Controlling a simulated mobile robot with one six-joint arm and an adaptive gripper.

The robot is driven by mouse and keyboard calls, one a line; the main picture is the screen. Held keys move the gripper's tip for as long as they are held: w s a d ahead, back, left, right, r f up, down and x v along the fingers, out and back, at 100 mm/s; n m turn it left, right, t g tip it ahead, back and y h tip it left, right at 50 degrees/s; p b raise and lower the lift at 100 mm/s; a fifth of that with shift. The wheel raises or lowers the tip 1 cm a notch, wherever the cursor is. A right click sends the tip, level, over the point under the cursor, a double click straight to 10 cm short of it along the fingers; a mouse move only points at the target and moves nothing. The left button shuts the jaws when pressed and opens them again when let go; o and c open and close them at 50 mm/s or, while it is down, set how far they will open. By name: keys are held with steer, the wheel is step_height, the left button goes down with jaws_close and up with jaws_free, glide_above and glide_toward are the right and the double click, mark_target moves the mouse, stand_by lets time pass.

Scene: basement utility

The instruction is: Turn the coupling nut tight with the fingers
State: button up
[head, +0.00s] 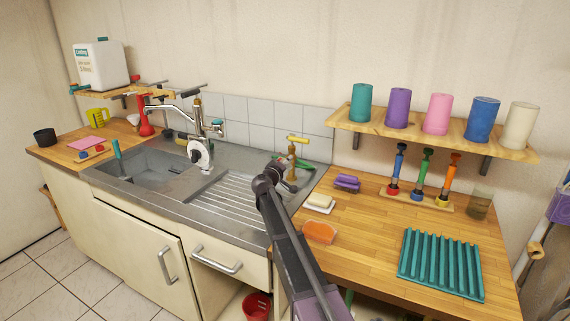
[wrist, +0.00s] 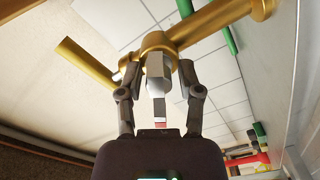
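A silver six-sided nut (wrist: 158,72), apparently the coupling nut, sits against the brass collar. My gripper (wrist: 159,72) has one finger on each side of this nut. Gaps show between the fingers and the nut, so it looks open around it. In the head view my gripper (head: 281,168) is just in front of the tap, and my arm hides the nut there.
A green hose piece (head: 306,163) lies near the tap. The sink (head: 150,165) and mixer tap (head: 197,120) are to the left. A soap dish (head: 319,204), orange sponge (head: 320,232) and purple sponge (head: 347,182) lie on the right counter. A shelf (head: 425,135) overhangs it.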

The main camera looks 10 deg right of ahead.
steer(key=shift+s, duration=0.1)
steer(key=v, duration=1.2)
stand_by(0.4)
